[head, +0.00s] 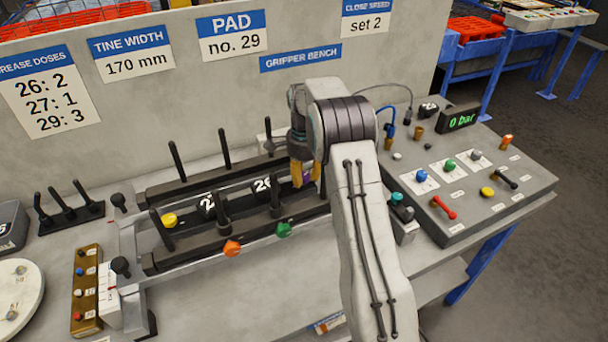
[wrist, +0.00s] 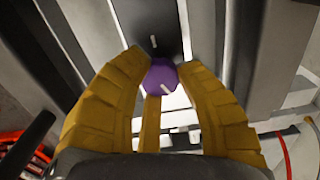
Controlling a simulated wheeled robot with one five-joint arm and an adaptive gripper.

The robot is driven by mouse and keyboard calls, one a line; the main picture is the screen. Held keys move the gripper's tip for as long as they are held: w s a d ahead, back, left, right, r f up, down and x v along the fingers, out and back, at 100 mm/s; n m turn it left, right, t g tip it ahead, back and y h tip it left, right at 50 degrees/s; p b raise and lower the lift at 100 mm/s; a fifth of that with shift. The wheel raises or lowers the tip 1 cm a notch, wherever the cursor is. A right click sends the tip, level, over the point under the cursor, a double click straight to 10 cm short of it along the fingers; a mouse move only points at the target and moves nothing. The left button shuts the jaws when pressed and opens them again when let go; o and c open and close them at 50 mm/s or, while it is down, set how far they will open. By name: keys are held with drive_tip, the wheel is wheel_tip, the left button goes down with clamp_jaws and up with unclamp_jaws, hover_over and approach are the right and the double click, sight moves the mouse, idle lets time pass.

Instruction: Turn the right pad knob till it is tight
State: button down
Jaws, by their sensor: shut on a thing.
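The purple right pad knob (wrist: 160,74) sits between the yellow fingers of my gripper (wrist: 160,88) in the wrist view. The fingers are closed around its sides. A short white mark shows on the knob, slanted, and another white mark (wrist: 154,41) shows on the dark part just beyond it; the two are not in line. In the head view my gripper (head: 305,173) is at the right end of the gripper bench fixture (head: 178,250), with only a sliver of purple showing between the fingers. My arm hides the fixture's right end.
A yellow knob (head: 169,220), an orange knob (head: 232,248) and a green knob (head: 284,230) are along the fixture. Upright black tines stand close around my gripper. A control panel (head: 470,215) reading 0 bar is on the right. The bench front is mostly clear.

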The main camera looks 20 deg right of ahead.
sight(304, 175)
drive_tip(key=m, duration=0.4)
drive_tip(key=shift+s+f+m, duration=0.1)
drive_tip(key=shift+f+m, duration=0.1)
drive_tip(key=shift+m, duration=0.5)
drive_tip(key=c, duration=0.8)
unclamp_jaws()
drive_tip(key=shift+r, duration=0.1)
drive_tip(key=shift+c, duration=0.2)
wheel_tip(304, 175, up, 12)
drive_tip(key=shift+r, duration=0.1)
